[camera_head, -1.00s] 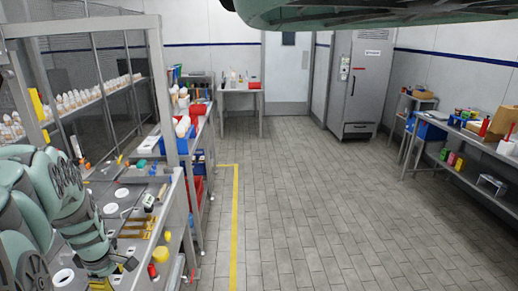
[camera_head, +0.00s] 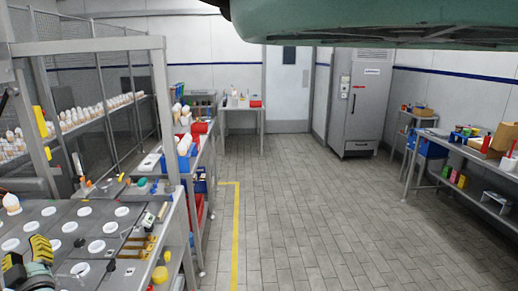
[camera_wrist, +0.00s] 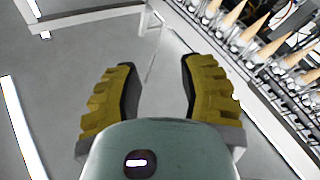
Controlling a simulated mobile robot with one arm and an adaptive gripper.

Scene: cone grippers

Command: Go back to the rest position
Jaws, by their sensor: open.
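My gripper (camera_wrist: 157,95) shows in the wrist view with its two yellow ribbed fingers spread apart and nothing between them. In the head view my gripper (camera_head: 27,256) is at the lower left corner, over the near part of the grey worktable (camera_head: 45,222) with round white-rimmed holes. A single cone (camera_head: 11,204) stands upright at the left of this worktable, beyond my gripper. In the wrist view a row of cones (camera_wrist: 262,42) lies at the upper right, apart from my fingers.
A metal frame post (camera_head: 163,110) rises at the worktable's right corner. A shelf of cones (camera_head: 100,110) runs along the mesh at the left. A yellow line (camera_head: 235,235) marks the floor, which is clear to the right. Loaded shelves (camera_head: 460,150) stand at the far right.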

